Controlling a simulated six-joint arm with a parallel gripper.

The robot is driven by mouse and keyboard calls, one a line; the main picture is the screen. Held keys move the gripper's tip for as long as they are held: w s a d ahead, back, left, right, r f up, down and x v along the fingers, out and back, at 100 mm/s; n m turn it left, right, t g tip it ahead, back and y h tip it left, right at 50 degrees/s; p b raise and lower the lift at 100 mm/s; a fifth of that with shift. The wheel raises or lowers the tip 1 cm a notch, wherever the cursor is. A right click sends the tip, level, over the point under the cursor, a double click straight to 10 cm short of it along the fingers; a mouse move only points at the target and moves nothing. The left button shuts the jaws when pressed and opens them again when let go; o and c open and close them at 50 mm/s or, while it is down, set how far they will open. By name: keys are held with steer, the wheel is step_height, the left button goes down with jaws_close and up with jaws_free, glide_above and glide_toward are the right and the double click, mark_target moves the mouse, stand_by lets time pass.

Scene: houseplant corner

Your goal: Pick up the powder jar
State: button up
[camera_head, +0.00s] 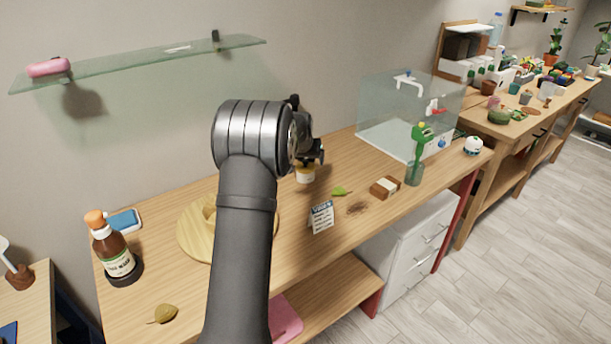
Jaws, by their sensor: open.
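A small jar with a pale yellow side (305,175) stands on the wooden bench, just beneath my gripper; I take it for the powder jar. My gripper (314,160) is open and points down at the jar's top. The dark gripper body hides the jar's upper part. I cannot tell whether the fingers are around the jar or only above it.
A round wooden board (190,232) lies left, partly behind my arm. A brown bottle (113,250) stands far left. A clear-walled box (375,110) stands behind right.

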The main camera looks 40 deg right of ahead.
mark_target(305, 167)
steer(key=x, duration=0.3)
steer(key=shift+w+d+f, duration=0.15)
steer(key=shift+f, duration=0.2)
steer(key=shift+w+x, duration=0.15)
steer(key=shift+x, duration=1.15)
steer(key=shift+w+x, duration=0.15)
steer(key=shift+x, duration=1.1)
steer(key=shift+r, duration=0.15)
steer(key=c, duration=1.3)
